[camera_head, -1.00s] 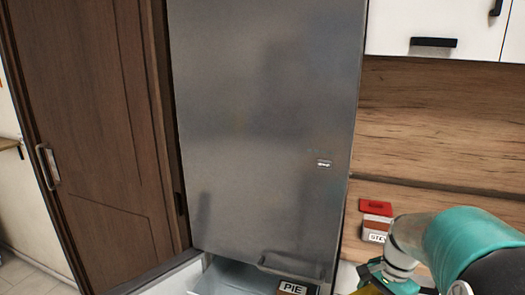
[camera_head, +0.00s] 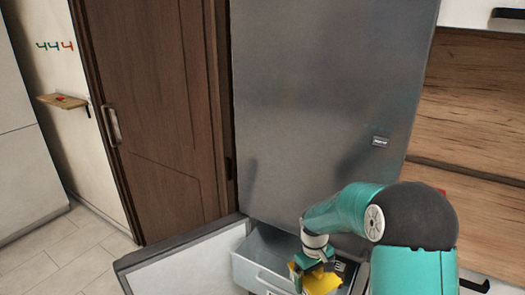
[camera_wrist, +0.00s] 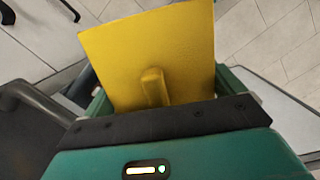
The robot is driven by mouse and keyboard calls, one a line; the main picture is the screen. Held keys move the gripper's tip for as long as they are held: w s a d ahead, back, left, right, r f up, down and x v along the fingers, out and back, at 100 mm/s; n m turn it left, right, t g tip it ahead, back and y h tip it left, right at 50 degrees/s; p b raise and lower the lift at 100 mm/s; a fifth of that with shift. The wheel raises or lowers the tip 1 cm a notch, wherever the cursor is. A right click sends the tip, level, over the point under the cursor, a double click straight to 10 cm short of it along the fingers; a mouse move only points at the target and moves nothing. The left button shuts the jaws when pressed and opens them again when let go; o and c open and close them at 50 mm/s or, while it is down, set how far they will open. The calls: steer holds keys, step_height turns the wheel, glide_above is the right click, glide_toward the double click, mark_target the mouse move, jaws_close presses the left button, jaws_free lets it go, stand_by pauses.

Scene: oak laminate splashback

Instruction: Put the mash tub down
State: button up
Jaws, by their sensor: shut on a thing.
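My gripper (camera_head: 316,266) is shut on a yellow piece, which I take to be the mash tub (camera_head: 322,284). No lettering shows on it. In the wrist view the mash tub (camera_wrist: 150,55) is a flat yellow face with a small raised ridge, held between the jaws; its other sides are hidden. In the head view it is over or in front of an open clear drawer (camera_head: 250,272) at the bottom of the steel fridge (camera_head: 320,110). I cannot tell whether it touches the drawer.
A low door panel (camera_head: 185,262) stands open left of the drawer. A dark labelled box (camera_head: 349,262) lies in the drawer's right part, partly hidden by my arm. A brown door (camera_head: 150,110), a small wall shelf (camera_head: 62,101) and clear tiled floor (camera_head: 60,245) are at left.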

step_height(320, 180, down, 7)
steer(key=w+m, duration=0.2)
steer(key=m, duration=0.3)
steer(key=shift+w+r+m+y, duration=0.2)
steer(key=shift+w+m+y, duration=0.1)
steer(key=shift+m+y, duration=0.1)
